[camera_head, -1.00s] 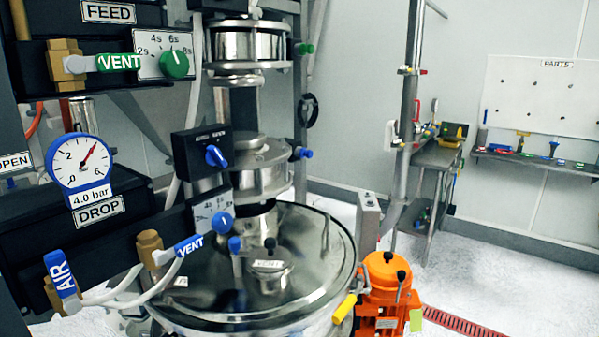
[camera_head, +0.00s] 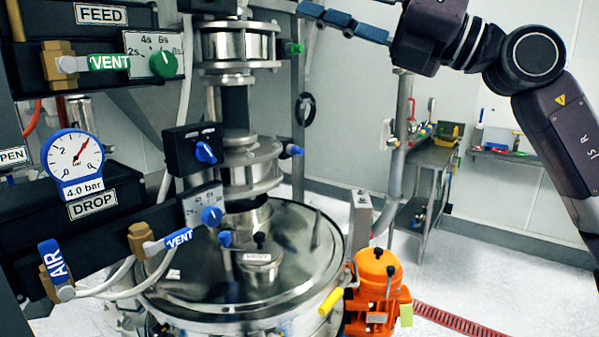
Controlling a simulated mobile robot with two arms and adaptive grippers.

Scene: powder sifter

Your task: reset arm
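My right gripper (camera_head: 345,22) shows at the top of the head view, its arm coming in from the right edge. Its blue fingers point left, toward the upper part of the sifter column, and hold nothing that I can see. They appear close together from this side, but I cannot tell whether they are open or shut. My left gripper is not in view. The powder sifter (camera_head: 250,265), with its round steel lid, stands in the lower middle. I cannot tell whether the fingers touch the column's frame behind them.
Control boxes with a FEED label (camera_head: 101,14), a DROP label (camera_head: 92,203) and a pressure gauge (camera_head: 73,160) fill the left side. An orange motor (camera_head: 377,285) stands beside the sifter. A steel bench (camera_head: 432,160) is at the back. Floor at lower right is clear.

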